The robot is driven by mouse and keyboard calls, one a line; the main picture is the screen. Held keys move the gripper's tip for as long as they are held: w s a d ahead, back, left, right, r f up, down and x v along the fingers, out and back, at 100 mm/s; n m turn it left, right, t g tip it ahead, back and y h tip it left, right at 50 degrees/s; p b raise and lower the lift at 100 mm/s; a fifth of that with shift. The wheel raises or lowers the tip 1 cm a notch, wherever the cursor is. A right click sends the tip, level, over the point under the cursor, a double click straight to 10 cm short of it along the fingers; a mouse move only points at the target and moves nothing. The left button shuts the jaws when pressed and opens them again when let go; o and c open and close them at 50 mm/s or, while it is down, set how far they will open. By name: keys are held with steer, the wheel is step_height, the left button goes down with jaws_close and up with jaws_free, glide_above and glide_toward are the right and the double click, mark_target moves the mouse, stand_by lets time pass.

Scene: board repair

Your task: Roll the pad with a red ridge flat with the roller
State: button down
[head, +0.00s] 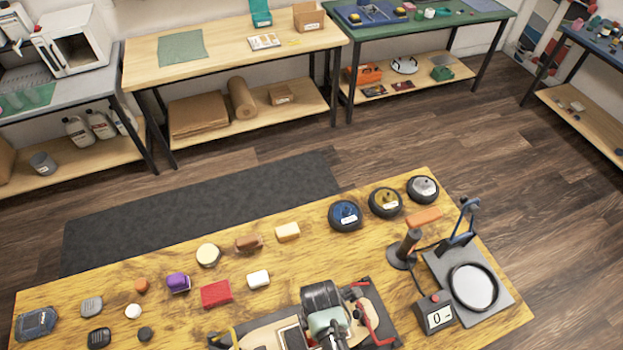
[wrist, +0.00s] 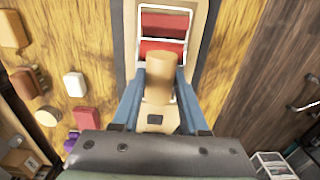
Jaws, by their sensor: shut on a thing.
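My gripper (wrist: 160,76) is shut on the tan, rounded handle (wrist: 159,88) of a roller, with one blue finger on each side. Whether the drum touches the pad is unclear. In the head view my arm covers much of the board (head: 258,340).
Several blocks, including a red one (head: 216,293), and three round discs (head: 384,202) lie behind and left.

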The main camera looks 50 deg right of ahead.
steer(key=shift+s+a, duration=0.1)
steer(key=shift+s, duration=0.15)
steer(key=shift+r+p, duration=0.15)
steer(key=shift+p, duration=0.15)
step_height(320, 180, up, 7)
steer(key=p, duration=0.6)
steer(key=shift+w, duration=0.15)
steer(key=shift+f, duration=0.2)
